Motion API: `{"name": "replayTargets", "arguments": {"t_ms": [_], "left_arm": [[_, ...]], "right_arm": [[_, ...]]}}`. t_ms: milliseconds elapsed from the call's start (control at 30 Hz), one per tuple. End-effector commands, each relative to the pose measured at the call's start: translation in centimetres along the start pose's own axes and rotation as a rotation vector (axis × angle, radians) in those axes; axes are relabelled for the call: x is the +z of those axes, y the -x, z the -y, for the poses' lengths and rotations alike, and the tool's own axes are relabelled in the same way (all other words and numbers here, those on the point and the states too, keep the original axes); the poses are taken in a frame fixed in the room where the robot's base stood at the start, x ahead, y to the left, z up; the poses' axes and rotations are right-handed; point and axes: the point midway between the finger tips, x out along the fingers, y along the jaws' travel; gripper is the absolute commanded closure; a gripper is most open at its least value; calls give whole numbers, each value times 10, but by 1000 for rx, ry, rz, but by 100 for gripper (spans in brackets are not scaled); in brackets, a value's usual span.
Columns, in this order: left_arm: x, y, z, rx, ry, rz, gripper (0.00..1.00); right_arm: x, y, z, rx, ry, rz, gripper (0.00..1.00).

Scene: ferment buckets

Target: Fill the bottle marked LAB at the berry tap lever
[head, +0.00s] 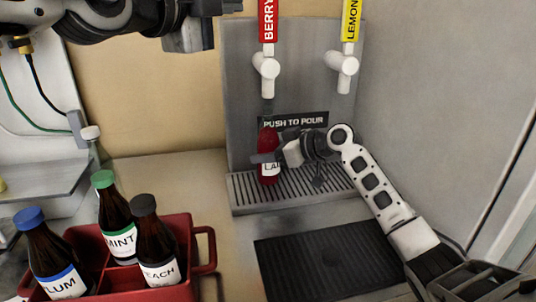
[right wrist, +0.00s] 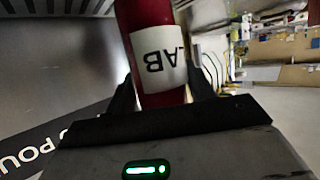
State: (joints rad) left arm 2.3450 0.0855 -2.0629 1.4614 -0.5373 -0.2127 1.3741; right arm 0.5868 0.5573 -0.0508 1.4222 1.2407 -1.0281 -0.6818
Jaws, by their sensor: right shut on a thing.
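The bottle marked LAB (head: 268,140) stands upright at the drip grille below the berry tap (head: 266,68). It looks red up to its shoulder; its neck is hard to make out. My right gripper (head: 272,158) is shut around its body from the right. The right wrist view shows the bottle (right wrist: 145,15) between both fingers (right wrist: 160,88), with its white label facing the camera. The red berry tap lever (head: 268,20) is upright, its top cut off by the frame. My left gripper (head: 190,36) hangs at the top left, away from the taps; its fingers are unclear.
The yellow lemon lever (head: 350,20) and its tap (head: 342,68) are to the right. A red crate (head: 202,262) at front left holds dark bottles marked PLUM, MINT and PEACH. A clear bottle (head: 93,150) stands behind it. A black mat (head: 325,262) lies empty before the grille.

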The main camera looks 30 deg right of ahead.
Motion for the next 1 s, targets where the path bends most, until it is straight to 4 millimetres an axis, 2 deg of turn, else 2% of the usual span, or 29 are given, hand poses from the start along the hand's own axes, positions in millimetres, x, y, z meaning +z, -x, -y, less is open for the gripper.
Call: {"name": "replayTargets", "arguments": {"t_ms": [467, 500, 567, 867, 1000], "left_arm": [[0, 0, -3, 0, 0, 0, 100], [0, 0, -3, 0, 0, 0, 100], [0, 0, -3, 0, 0, 0, 100], [0, 0, -4, 0, 0, 0, 100], [0, 0, -6, 0, 0, 0, 100]], "right_arm": [[1, -1, 0, 2, 2, -5, 80], [2, -1, 0, 2, 2, -5, 36], [2, -1, 0, 2, 2, -5, 21], [6, -1, 0, 0, -1, 4, 21], [6, 12, -1, 2, 2, 3, 21]]}}
